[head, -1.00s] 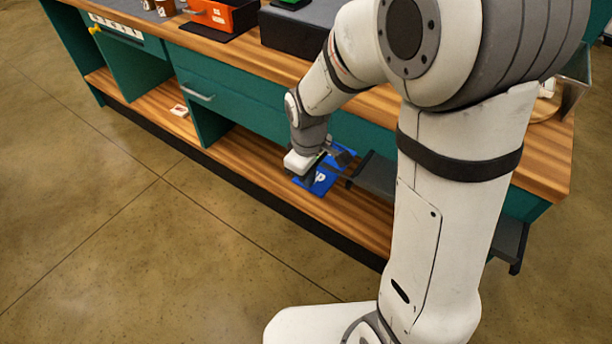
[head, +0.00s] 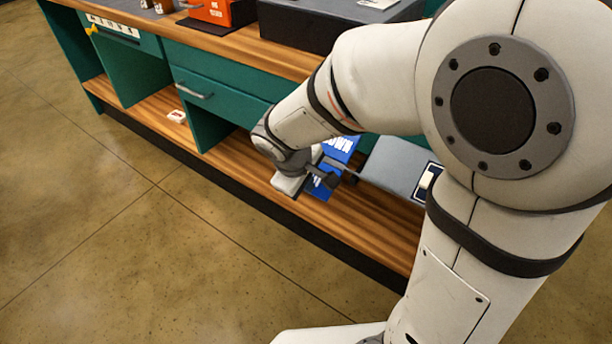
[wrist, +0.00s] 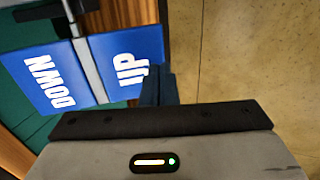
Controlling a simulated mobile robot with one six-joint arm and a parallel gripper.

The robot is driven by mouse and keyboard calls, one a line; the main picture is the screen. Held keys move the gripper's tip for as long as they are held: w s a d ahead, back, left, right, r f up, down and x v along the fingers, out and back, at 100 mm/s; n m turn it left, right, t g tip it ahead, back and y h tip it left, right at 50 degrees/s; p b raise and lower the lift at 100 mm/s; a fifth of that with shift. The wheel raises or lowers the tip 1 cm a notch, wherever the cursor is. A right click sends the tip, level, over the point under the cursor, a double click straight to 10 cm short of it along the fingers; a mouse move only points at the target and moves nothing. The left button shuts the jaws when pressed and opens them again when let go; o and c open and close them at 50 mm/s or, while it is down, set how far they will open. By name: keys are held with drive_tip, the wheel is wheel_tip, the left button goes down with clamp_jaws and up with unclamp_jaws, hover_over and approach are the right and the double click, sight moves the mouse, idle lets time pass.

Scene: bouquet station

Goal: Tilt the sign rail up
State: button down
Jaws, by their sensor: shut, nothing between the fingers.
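The blue sign board shows in the head view with a "DOWN" half (head: 341,146) higher up and an "UP" half (head: 320,190) lower, toward the front. The halves also fill the left of the wrist view, "DOWN" (wrist: 48,78) and "UP" (wrist: 125,65), with a grey bar (wrist: 88,68) between them. My gripper (wrist: 157,84) is shut and empty, its fingertips at the outer edge of the "UP" half. I cannot tell whether they touch it. In the head view my gripper partly covers the board.
A grey panel (head: 392,166) faces upward beside the board. The wooden lower shelf (head: 240,165) runs under it, inside the teal counter. A small white-and-red object (head: 177,116) lies farther left on the shelf. The floor (head: 80,190) in front is clear.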

drive_tip(key=shift+s+f+b, duration=0.2)
drive_tip(key=shift+f+b, duration=0.3)
drive_tip(key=shift+f, duration=0.25)
idle(0.3)
drive_tip(key=s+a+f+p+v, duration=0.1)
drive_tip(key=p+v, duration=0.3)
drive_tip(key=v, duration=1)
drive_tip(key=shift+s+a+r, duration=0.15)
drive_tip(key=shift+s+a, duration=0.15)
drive_tip(key=shift+s, duration=0.05)
